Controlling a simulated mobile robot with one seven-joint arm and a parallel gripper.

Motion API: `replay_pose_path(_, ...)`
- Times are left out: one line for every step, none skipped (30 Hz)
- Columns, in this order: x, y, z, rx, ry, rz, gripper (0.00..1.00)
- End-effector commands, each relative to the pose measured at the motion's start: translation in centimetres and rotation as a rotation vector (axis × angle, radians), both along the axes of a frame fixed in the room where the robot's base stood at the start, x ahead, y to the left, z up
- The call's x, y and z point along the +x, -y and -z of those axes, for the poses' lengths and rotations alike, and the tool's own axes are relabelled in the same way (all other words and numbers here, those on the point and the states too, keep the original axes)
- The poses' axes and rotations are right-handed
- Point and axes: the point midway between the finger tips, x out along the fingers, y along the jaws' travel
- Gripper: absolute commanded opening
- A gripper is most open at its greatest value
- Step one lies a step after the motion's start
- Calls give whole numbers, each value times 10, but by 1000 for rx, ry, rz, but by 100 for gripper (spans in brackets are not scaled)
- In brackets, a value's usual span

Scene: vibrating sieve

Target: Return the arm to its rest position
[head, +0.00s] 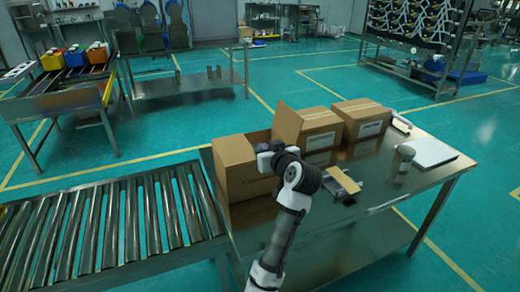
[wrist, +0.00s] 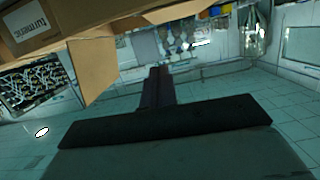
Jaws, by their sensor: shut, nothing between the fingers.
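My arm (head: 290,205) reaches up from the bottom of the head view and bends at a grey and black joint over the metal table. My gripper (head: 266,148) points left, in front of the open cardboard box and partly covering it; how high it is above the box I cannot tell. In the wrist view the two fingers (wrist: 157,82) are together with nothing between them.
On the metal table (head: 440,172) stand the open box (head: 235,180), two more cardboard boxes (head: 308,130) (head: 360,118), a jar (head: 403,160), a white flat device (head: 430,151) and a small tan-topped item (head: 342,181). A roller conveyor (head: 110,225) adjoins at left.

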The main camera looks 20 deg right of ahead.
Motion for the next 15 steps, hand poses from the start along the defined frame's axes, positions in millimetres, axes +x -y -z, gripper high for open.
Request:
replay_pose_path(-5,0,0,0,0,0,0)
replay_pose_path(-7,0,-1,0,0,0,0)
replay_pose_path(-9,0,-2,0,0,0,0)
replay_pose_path(-10,0,-2,0,0,0,0)
replay_pose_path(-11,0,-3,1,0,0,0)
replay_pose_path(-12,0,-3,1,-1,-1,0)
replay_pose_path(-12,0,-3,1,-1,-1,0)
replay_pose_path(-12,0,-3,1,-1,-1,0)
replay_pose_path(-10,-4,-6,-3,6,-4,0)
replay_pose_path(-8,-9,-9,-8,13,-6,0)
replay_pose_path(-4,-17,-13,-15,25,-10,0)
replay_pose_path(1,-30,-21,-27,48,-17,0)
replay_pose_path(6,-42,-28,-35,69,-21,0)
replay_pose_path(11,-57,-36,-44,94,-30,0)
replay_pose_path(17,-79,-49,-61,135,-41,0)
